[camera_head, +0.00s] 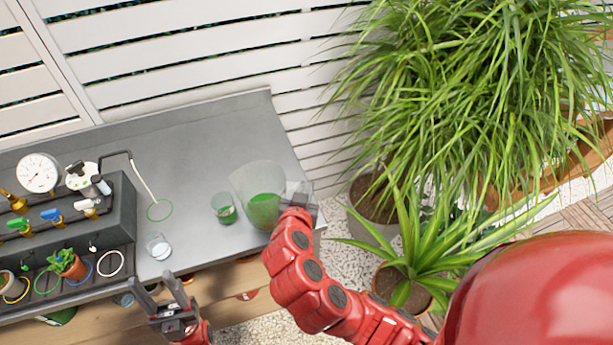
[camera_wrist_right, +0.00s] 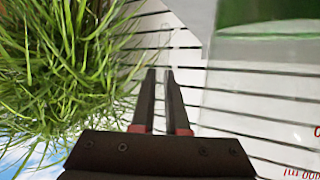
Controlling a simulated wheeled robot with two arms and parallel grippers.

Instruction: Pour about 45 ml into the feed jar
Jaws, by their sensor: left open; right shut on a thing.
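A large clear jug (camera_head: 243,180) with green liquid (camera_head: 264,209) stands or hangs at the right end of the grey bench; I cannot tell whether its base touches. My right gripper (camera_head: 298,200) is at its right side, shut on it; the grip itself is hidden. In the right wrist view the jug wall (camera_wrist_right: 250,95) fills the right side, beside my gripper's fingers (camera_wrist_right: 160,90). A small clear jar (camera_head: 225,208) with green liquid and a pale label is just left of the jug. My left gripper (camera_head: 160,298) is open and empty at the bench's front edge.
A small, nearly clear glass (camera_head: 158,247) stands left of the jar. A dark rig (camera_head: 108,215) with a gauge (camera_head: 38,173), valves and a bent spout fills the bench's left. A green ring (camera_head: 159,210) marks the bench (camera_head: 200,150). Plants crowd the right.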

